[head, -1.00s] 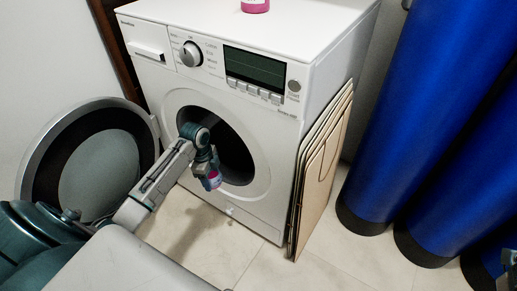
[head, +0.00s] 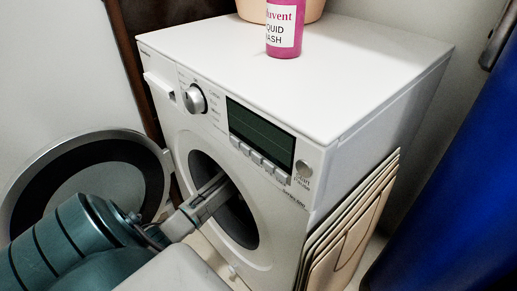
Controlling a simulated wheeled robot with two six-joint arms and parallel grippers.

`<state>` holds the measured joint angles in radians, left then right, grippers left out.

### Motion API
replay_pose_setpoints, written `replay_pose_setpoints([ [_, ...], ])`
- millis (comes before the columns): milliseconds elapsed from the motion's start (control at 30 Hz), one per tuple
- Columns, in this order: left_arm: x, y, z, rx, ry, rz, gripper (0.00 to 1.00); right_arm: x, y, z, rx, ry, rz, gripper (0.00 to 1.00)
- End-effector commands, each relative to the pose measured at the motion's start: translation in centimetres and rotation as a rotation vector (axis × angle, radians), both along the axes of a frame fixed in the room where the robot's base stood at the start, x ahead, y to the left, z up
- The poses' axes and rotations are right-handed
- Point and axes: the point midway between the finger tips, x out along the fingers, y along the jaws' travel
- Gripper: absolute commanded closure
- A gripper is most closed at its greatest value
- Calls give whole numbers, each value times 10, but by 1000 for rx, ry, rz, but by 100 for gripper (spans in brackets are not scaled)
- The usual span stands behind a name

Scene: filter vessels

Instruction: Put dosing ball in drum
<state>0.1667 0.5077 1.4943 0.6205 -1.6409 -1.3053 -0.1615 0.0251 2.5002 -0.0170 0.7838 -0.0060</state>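The white washing machine (head: 370,60) stands in front of me with its round door (head: 152,170) swung open to the left. Its dark drum opening (head: 236,222) faces me. My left arm comes in from the lower left and its forearm reaches into the drum opening. My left gripper is hidden inside the drum, so I cannot see its fingers. The dosing ball does not show either. My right gripper is not in view.
A pink detergent bottle (head: 285,30) stands on the machine's top, with a beige container (head: 313,10) behind it. Thin boards (head: 345,235) lean against the machine's right side. A large blue cylinder (head: 450,180) stands at the right.

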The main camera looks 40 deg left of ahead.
Motion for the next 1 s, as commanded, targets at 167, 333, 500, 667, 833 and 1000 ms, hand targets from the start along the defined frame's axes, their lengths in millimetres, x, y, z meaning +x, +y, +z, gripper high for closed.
replay_pose_setpoints([
  [167, 0, 0, -24, -1, 1, 0, 60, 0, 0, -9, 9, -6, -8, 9],
  [333, 0, 0, -50, 0, 0, 0, 60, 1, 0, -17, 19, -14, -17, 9],
  [500, 0, 0, -50, 1, -1, -1, 60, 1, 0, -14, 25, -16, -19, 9],
  [667, 0, 0, -51, 0, 0, 0, 60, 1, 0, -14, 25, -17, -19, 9],
  [833, 0, 0, -52, 1, 0, 0, 14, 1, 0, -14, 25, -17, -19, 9],
  [1000, 0, 0, -52, 1, 0, 0, 13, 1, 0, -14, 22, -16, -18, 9],
])
